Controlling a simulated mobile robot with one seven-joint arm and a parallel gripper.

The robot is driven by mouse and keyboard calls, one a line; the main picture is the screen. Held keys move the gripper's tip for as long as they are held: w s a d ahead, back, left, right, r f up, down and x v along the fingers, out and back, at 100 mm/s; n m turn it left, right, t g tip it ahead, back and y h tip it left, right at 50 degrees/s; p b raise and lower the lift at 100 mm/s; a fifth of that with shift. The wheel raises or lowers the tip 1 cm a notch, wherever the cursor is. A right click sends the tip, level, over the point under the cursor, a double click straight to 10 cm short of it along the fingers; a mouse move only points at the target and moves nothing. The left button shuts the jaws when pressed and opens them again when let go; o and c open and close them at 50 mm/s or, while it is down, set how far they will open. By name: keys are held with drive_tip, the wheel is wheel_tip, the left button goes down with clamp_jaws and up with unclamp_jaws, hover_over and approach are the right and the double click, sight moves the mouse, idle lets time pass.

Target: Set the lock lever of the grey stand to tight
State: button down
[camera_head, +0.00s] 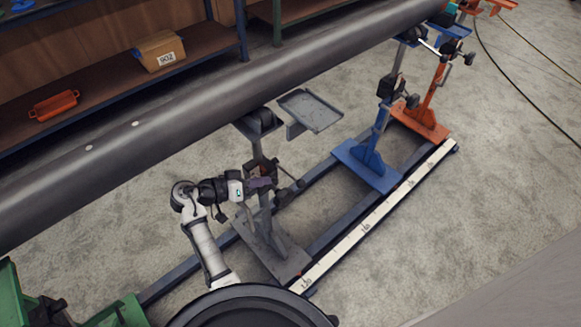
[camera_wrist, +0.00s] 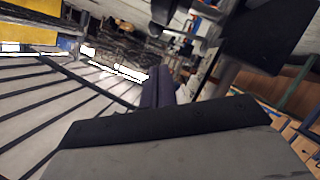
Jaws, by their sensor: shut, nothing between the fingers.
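The grey stand (camera_head: 282,262) stands on the rail frame under the pipe, with its column near my gripper. A thin rod with a dark knob (camera_head: 300,184) sticks out to the right of the column; it looks like the lock lever, but its setting is too small to tell. My gripper (camera_head: 262,183) is shut and empty, at the column's upper part, left of that knob. In the wrist view its dark fingers (camera_wrist: 156,90) are together, and a black knob on a rod (camera_wrist: 156,29) shows above them. I cannot tell whether the fingers touch the stand.
The long grey pipe (camera_head: 225,92) runs above my arm. A grey tray (camera_head: 311,110) juts out beside the stand head. A blue stand (camera_head: 368,165) and an orange stand (camera_head: 425,122) stand farther right. A white scale strip (camera_head: 375,214) edges the rail. Floor right of it is clear.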

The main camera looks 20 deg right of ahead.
sight(297, 181)
drive_tip(key=shift+f, duration=0.1)
idle(0.3)
drive_tip(key=p+x, duration=0.2)
drive_tip(key=x, duration=0.8)
drive_tip(key=shift+s+p, duration=0.1)
drive_tip(key=shift+p, duration=0.2)
drive_tip(key=shift+f, duration=0.1)
drive_tip(key=f+b, duration=0.1)
drive_tip(key=f+m+b, duration=0.1)
drive_tip(key=b, duration=0.1)
drive_tip(key=shift+s+d+y+b, duration=0.15)
drive_tip(key=shift+s+y+b, duration=0.15)
drive_tip(key=shift+s+f+m+t+y+b, duration=0.15)
drive_tip(key=shift+f+m+t+y+b, duration=0.15)
drive_tip(key=shift+m+t+b, duration=0.7)
drive_tip(key=shift+g, duration=0.3)
